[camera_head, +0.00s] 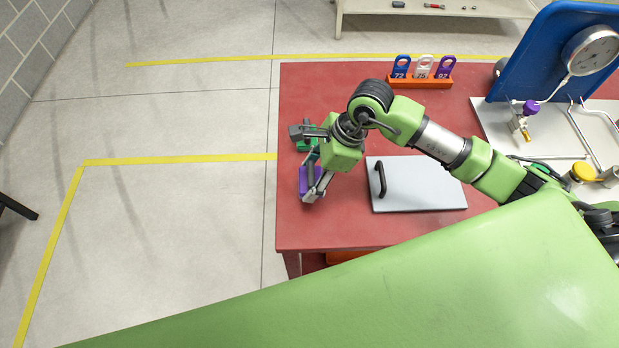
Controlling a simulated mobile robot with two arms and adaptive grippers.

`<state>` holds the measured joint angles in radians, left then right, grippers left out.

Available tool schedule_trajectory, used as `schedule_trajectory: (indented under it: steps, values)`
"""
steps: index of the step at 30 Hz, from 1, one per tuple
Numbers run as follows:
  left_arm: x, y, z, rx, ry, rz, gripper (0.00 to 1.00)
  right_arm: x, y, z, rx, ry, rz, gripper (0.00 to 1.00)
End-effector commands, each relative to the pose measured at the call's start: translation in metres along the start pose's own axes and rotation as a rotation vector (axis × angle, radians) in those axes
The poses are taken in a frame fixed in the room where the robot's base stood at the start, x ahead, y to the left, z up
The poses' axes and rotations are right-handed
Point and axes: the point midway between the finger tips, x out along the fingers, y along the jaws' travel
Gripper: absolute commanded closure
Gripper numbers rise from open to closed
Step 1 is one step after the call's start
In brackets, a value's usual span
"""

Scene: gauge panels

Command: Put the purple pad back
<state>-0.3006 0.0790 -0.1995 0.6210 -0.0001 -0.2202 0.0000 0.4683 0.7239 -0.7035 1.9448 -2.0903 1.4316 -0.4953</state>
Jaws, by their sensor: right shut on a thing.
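The purple pad (304,181) is at the left edge of the red table, partly hidden under my right gripper. My right gripper (314,186) comes in from the right, reaches down there and is shut on the purple pad. A dark bar shows over the pad between the fingers. Whether the pad touches the table top cannot be told. A green piece (302,146) shows just behind it, partly covered by the gripper. My left gripper is not in view.
The red table (340,225) holds a grey plate with a black handle (425,190), an orange rack (420,83) with numbered blue, white and purple tags, and a blue gauge panel (545,50) at the right. A shelf (440,10) stands behind. The table's front left is clear.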

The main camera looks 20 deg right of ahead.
Motion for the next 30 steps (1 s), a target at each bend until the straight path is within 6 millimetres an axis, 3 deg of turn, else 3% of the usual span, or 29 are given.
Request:
schedule_trajectory:
  steps: [12,24,25,26,30]
  values:
    - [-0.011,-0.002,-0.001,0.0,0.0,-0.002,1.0,0.038,-0.008,-0.012,0.0,0.0,0.001,0.62]
    - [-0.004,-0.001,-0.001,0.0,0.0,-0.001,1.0,0.044,-0.008,-0.014,-0.001,0.0,-0.001,0.62]
    - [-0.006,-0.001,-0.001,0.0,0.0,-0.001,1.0,0.043,-0.008,-0.014,-0.001,0.0,-0.001,0.37]
    - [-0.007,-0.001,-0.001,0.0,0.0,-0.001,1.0,0.042,-0.008,-0.014,-0.001,0.0,0.0,0.3]
    - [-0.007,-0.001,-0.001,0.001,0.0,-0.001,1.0,0.042,-0.008,-0.014,-0.001,0.001,0.0,0.28]
